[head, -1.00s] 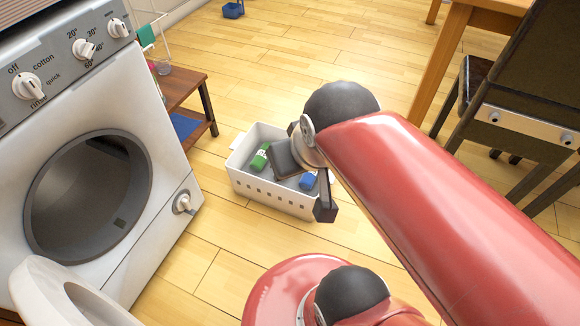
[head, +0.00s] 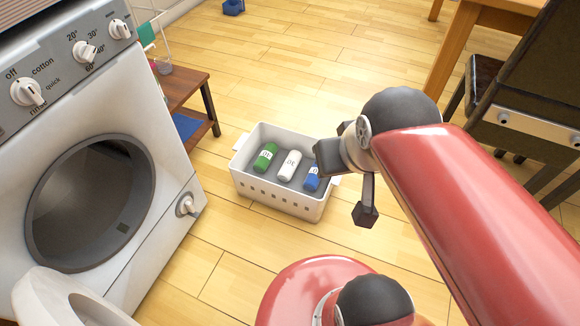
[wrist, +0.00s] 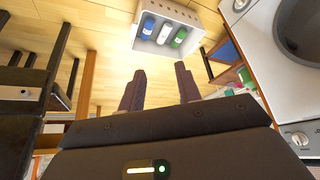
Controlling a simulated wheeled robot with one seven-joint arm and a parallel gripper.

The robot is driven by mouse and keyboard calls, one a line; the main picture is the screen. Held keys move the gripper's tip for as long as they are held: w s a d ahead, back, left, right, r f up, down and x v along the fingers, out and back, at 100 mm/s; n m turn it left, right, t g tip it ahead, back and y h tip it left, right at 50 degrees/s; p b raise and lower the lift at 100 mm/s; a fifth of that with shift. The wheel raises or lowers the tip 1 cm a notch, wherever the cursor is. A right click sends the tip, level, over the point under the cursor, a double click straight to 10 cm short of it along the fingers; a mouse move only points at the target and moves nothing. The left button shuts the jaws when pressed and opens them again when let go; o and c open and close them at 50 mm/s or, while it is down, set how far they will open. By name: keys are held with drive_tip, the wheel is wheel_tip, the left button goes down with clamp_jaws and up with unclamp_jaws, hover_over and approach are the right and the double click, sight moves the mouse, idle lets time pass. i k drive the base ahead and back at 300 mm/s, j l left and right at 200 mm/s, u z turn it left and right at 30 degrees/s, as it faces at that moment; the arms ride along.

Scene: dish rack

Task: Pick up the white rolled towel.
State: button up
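The white rolled towel (head: 288,165) lies in the white basket (head: 275,200), between a green rolled towel (head: 265,158) and a blue one (head: 312,178). It also shows in the wrist view (wrist: 163,34), at the top, between the blue towel on its left and the green on its right. My gripper (wrist: 160,89) is open, with its two dark fingers apart and nothing between them. In the wrist view the basket is beyond the fingertips. In the head view my gripper is at the right side of the basket, apart from the white towel, which is in plain sight.
A washing machine (head: 150,215) with an open round door stands to the left. A low wooden bench (head: 180,85) is behind the basket to the left. A table (head: 448,55) and a dark chair (head: 530,90) are at the right. The wooden floor around the basket is mostly clear.

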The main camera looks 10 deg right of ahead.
sight(286, 172)
drive_tip(key=i+j, duration=0.75)
